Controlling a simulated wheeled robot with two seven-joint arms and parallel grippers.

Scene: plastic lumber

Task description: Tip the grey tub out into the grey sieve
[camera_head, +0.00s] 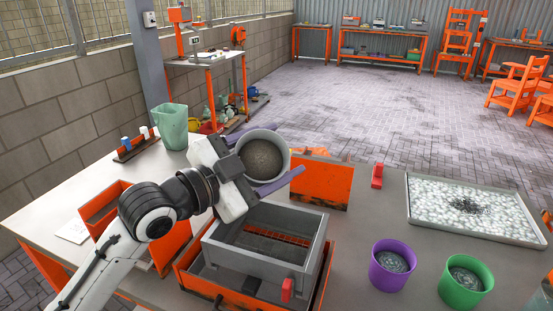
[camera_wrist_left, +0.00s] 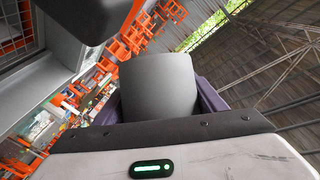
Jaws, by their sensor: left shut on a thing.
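My left gripper (camera_head: 285,152) is shut on the grey tub (camera_head: 284,147), its purple fingers on both sides of it. The tub is held above the bench and tilted, its open mouth towards the head camera, with dark grainy material inside. In the left wrist view the tub's plain grey outer wall (camera_wrist_left: 165,85) shows between the fingers. The grey sieve (camera_head: 255,264), a square frame with a mesh floor, stands below and nearer the camera than the tub. A little orange shows through its mesh. My right gripper is not in view.
The sieve sits in an orange tray (camera_head: 197,283). A purple tub (camera_head: 376,273) and a green tub (camera_head: 444,291) with grey contents stand right. A wide metal tray (camera_head: 423,219) of pale flakes lies behind them. A green jug (camera_head: 172,128) stands back left. An orange panel (camera_head: 322,183) rises behind the sieve.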

